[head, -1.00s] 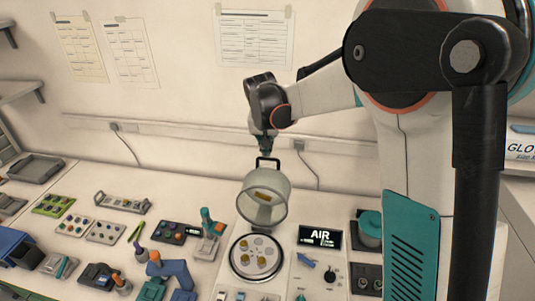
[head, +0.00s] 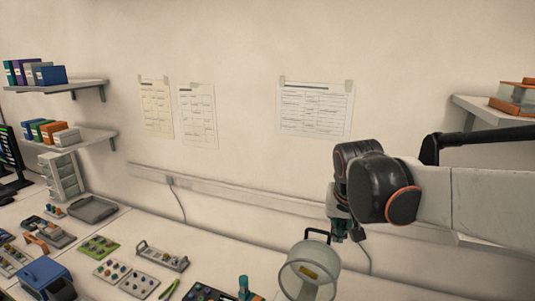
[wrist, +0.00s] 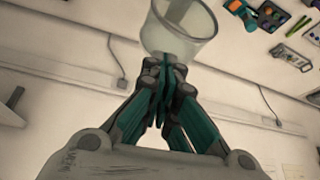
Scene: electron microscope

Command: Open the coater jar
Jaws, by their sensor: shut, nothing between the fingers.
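The coater jar (head: 309,272) is a clear glass cylinder with a pale rim and a dark handle (head: 318,235) on top. It stands tilted up at the lower edge of the head view; its base is out of frame. My gripper (head: 353,237) is shut and empty, just right of the handle in the head view. In the wrist view the closed teal fingertips (wrist: 165,62) overlap the lower edge of the jar (wrist: 190,32). I cannot tell whether they touch it.
Sample trays (head: 162,255) and a blue box (head: 45,278) lie on the bench to the left. A wall rail (head: 230,192) runs behind the jar. Shelves (head: 75,139) hang at the left, and another shelf (head: 485,108) at the right.

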